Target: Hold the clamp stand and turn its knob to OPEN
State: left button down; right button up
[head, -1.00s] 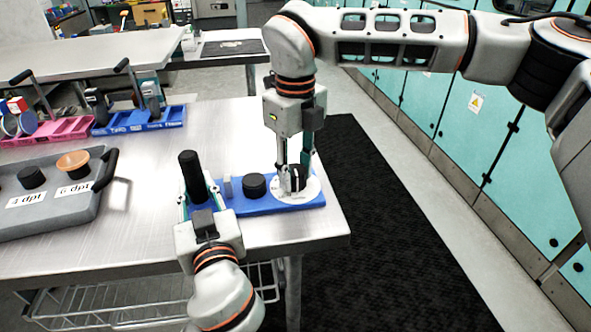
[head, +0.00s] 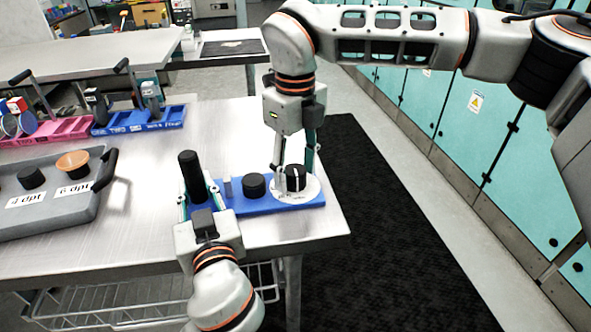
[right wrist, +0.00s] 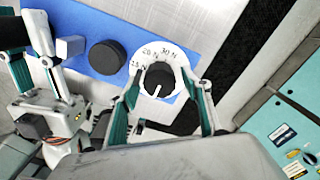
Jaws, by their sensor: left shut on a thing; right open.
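The clamp stand has a blue base (head: 262,206), a black upright post (head: 191,172) at its left end and a white dial (head: 312,190) at its right end. A black knob (head: 296,177) with a white line sits on the dial. My left gripper (head: 198,203) is shut on the post. My right gripper (head: 294,180) is open, pointing down, its fingers on either side of the knob. In the right wrist view the knob (right wrist: 158,78) lies between the spread fingers, its line pointing toward the lower edge. Force marks show on the dial; I see no OPEN mark.
A black round cap (head: 254,185) and a small grey block (head: 227,187) stand on the base between post and dial. A grey tray (head: 60,222) lies to the left. Pink (head: 62,131) and blue (head: 150,122) racks stand behind. The table's right edge is close to the dial.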

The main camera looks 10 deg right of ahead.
notch_tip(320, 180, up, 12)
jog(key=shift+f, duration=0.15)
dwell(0.4)
pick_arm(q)
jog(key=c, duration=1.9)
grip_release()
jog(key=shift+r+p, duration=2.6)
jog(key=shift+r, duration=1.15)
pick_arm(e)
notch_tip(320, 180, up, 10)
jog(key=t, duration=0.1)
send_over(295, 170)
jog(key=s, duration=0.2)
jog(key=shift+w, duration=0.2)
jog(key=shift+f, duration=0.1)
